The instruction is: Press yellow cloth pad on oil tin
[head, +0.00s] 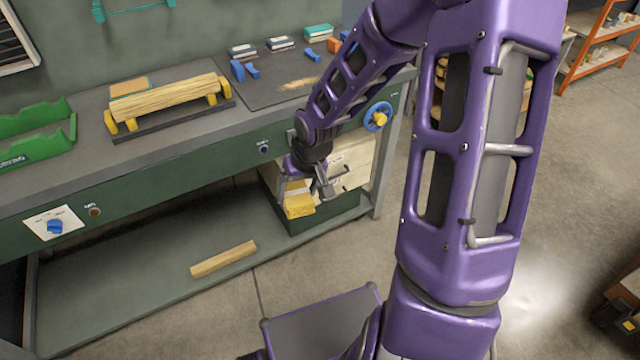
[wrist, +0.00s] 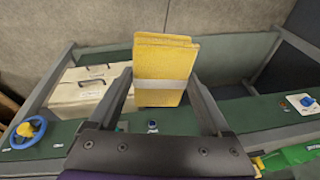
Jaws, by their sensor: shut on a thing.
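The yellow cloth pad (head: 298,205) is a folded thick pad with a pale band around it. My gripper (head: 308,188) is shut on it in front of the bench, below the bench top. In the wrist view the pad (wrist: 165,58) stands out between the two dark fingers of my gripper (wrist: 161,84). I cannot make out an oil tin in either view.
The green workbench (head: 150,177) carries a wooden piece (head: 165,97) on yellow supports and a green tray (head: 40,140). A blue handwheel (head: 378,116) sticks out at its right end. Pale boxes (head: 350,160) stand behind my gripper. A wood billet (head: 223,259) lies on the lower shelf.

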